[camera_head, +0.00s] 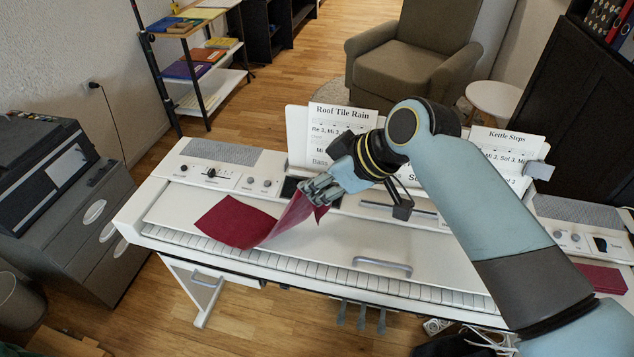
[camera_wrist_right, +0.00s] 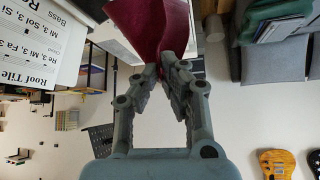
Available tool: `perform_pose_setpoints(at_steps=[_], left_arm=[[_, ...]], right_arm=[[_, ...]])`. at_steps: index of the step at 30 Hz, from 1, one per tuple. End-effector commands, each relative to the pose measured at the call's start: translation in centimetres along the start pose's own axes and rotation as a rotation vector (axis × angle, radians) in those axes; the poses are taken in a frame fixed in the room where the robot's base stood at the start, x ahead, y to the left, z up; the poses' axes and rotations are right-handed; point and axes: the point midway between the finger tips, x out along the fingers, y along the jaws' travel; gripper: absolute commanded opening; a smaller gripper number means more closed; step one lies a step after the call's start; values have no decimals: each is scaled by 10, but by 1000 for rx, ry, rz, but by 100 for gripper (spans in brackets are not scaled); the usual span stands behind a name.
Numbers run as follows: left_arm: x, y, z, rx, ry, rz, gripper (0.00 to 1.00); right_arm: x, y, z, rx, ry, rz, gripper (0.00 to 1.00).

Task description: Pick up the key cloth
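The key cloth (camera_head: 236,222) is a dark red sheet. Its left part lies over the front of the white digital piano (camera_head: 172,208), partly over the keys, and its right part rises in a fold to my right gripper (camera_head: 316,196). In the right wrist view, the fingertips of the right gripper (camera_wrist_right: 160,66) close together on the cloth (camera_wrist_right: 150,25), which hangs beyond them. My left gripper is not in view.
Two sheet cards, Roof Tile Rain (camera_head: 338,120) and Kettle Steps (camera_head: 506,142), stand behind my right arm. A grey handle (camera_head: 382,266) sits on the piano's front. A flat dark red item (camera_head: 604,279) lies at the right end. A printer (camera_head: 42,165) stands left.

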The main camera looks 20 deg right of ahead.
Motion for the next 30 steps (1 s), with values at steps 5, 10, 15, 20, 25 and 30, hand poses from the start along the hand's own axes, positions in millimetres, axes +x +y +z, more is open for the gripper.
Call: perform_pose_setpoints(at_steps=[5, 10, 15, 20, 25, 30], left_arm=[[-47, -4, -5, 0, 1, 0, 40], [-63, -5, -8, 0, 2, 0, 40], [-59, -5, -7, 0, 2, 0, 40], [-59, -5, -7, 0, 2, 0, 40], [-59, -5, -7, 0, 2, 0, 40], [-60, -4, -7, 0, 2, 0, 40]], right_arm=[[-34, 0, -29, 0, 1, 1, 0], [-56, 1, -49, -3, 7, 4, 0], [-69, 1, -59, -1, 4, 3, 0], [-100, 1, -86, -4, 7, 4, 0], [-126, 1, -106, -1, 4, 3, 0], [-137, 1, -116, -2, 5, 3, 0]])
